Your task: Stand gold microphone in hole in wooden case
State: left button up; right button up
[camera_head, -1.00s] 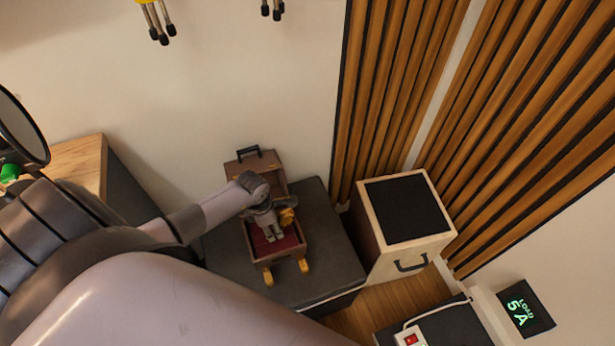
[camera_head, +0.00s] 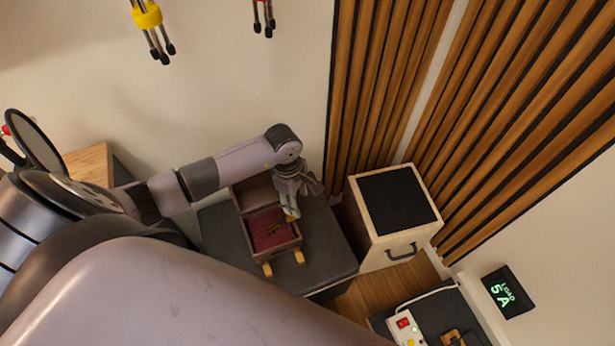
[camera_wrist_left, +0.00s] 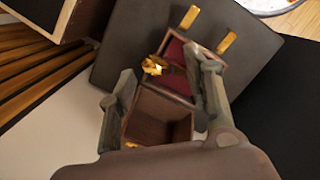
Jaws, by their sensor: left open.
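The open wooden case (camera_head: 284,246) has a red lining and a raised lid, and stands on a dark grey box. The gold microphone shows in the left wrist view (camera_wrist_left: 152,66) at the case's rim, its gold end toward the outside and its body reaching over the red lining. I cannot tell whether any of it sits in the hole. My left gripper (camera_head: 291,213) is open just above the case's right side. In the left wrist view its fingers (camera_wrist_left: 160,72) are spread on either side of the microphone, apart from it. My right gripper is out of view.
A wooden speaker-like box (camera_head: 396,212) with a black top stands right of the case. Slatted wood panels (camera_head: 375,90) cover the wall behind. A power strip (camera_head: 405,324) lies at the lower right. The dark grey box (camera_head: 325,245) has free room around the case.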

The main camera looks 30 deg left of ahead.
pick_arm(q)
jog(key=s+d+r+m+g+p, duration=0.1)
jog(key=s+d+r+m, duration=0.2)
jog(key=r+m, duration=0.6)
jog(key=shift+s+d+m, duration=0.2)
jog(key=shift+d+m, duration=0.6)
jog(key=shift+d, duration=0.2)
